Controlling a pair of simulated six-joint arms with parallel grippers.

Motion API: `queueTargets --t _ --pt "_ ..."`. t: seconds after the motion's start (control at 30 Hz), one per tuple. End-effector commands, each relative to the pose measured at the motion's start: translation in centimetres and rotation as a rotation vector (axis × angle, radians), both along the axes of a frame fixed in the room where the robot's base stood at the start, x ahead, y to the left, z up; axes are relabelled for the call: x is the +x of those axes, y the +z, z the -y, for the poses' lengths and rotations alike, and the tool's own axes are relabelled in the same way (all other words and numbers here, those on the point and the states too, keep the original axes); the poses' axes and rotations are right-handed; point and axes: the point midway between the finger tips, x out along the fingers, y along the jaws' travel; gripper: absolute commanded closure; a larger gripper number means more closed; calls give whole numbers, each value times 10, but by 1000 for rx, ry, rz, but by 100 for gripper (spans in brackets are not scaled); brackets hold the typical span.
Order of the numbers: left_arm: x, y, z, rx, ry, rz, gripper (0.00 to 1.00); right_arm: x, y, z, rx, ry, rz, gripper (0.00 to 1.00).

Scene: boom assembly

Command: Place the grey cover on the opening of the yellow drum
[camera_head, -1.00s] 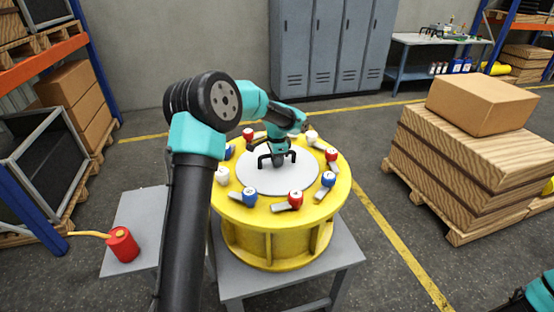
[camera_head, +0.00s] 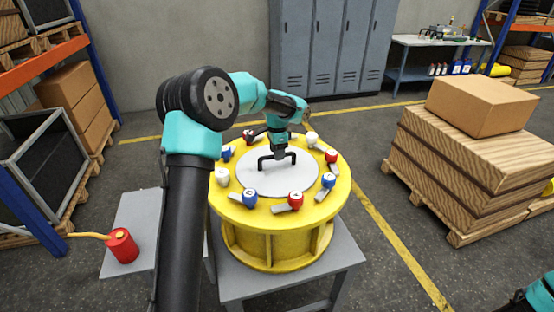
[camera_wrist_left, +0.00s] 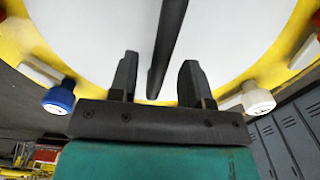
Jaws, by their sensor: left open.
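The grey cover (camera_head: 252,181) is a pale round disc with a black bar handle (camera_head: 268,161). It lies flat over the top of the yellow drum (camera_head: 268,222), inside the ring of clamps, and no gap shows around it. My left gripper (camera_head: 280,156) is just above the middle of the handle, pointing down. In the left wrist view, my left gripper's two fingers (camera_wrist_left: 157,78) are apart, with the dark handle (camera_wrist_left: 166,45) running between them and the cover (camera_wrist_left: 95,30) beyond. The drum's opening is hidden under the cover. My right gripper is out of view.
Several red, blue and white knobbed clamps (camera_head: 295,201) ring the drum's rim. The drum stands on a grey table (camera_head: 232,287). A red can (camera_head: 123,245) sits on a side surface at left. Stacked pallets with a carton (camera_head: 482,103) stand at right.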

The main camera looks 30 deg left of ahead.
Motion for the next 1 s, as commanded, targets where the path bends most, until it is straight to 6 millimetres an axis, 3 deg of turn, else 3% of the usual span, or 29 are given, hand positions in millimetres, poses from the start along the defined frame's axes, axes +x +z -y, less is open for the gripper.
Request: queueTargets --t 0.2,0.4,1.0 --pt "1 43 0 -1 1 4 56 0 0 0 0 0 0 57" --pt "0 70 0 0 0 1 56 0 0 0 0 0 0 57" --pt "0 78 0 -1 0 -1 56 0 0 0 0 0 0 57"
